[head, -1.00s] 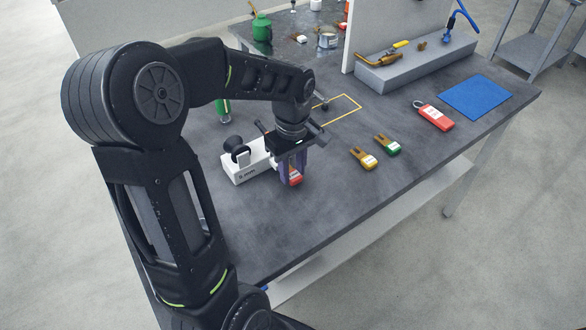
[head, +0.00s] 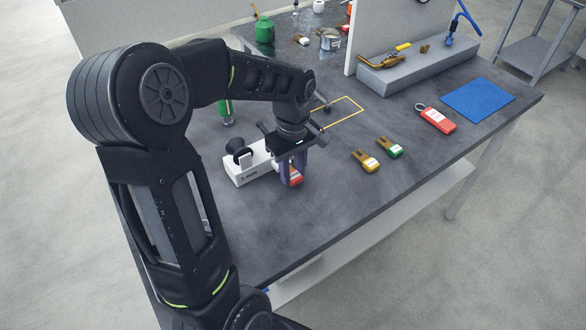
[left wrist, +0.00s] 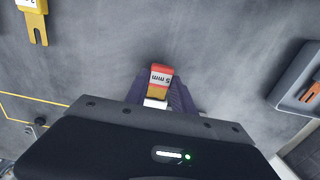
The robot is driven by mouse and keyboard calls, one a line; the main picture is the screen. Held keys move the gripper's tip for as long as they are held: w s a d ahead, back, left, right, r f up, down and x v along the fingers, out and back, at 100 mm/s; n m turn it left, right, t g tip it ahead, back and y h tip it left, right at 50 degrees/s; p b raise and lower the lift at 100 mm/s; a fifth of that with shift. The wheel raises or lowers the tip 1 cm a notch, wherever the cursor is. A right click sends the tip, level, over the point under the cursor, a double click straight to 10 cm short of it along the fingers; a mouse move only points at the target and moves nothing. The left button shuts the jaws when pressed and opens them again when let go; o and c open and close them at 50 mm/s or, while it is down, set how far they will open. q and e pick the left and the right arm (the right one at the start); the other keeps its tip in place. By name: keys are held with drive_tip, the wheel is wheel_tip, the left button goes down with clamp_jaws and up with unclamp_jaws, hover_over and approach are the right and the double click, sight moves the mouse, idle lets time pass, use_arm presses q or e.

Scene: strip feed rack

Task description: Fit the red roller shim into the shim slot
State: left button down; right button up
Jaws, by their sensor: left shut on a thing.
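My left gripper (head: 292,178) is shut on the red roller shim (head: 296,178) and holds it at the right end of a white block (head: 240,172) with black rollers. In the left wrist view the red shim (left wrist: 160,75) sticks out between the fingers (left wrist: 168,95), with a white label marked in mm and a yellowish band. The shim slot itself is hidden behind my gripper, so I cannot tell whether the shim touches it. My right gripper is not in view.
A yellow shim (head: 366,161) and a green shim (head: 390,147) lie to the right. Farther right are a red tag (head: 437,119) and a blue mat (head: 478,99). A yellow outlined rectangle (head: 345,98) lies behind. A grey ledge (head: 415,75) holds tools. The table's front middle is clear.

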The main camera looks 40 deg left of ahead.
use_arm(q)
drive_tip(key=shift+w+a, duration=0.1)
drive_tip(key=shift+a, duration=0.25)
idle(0.7)
drive_tip(key=c, duration=1)
unclamp_jaws()
wheel_tip(320, 180, up, 8)
drive_tip(key=shift+f, duration=0.1)
idle(0.4)
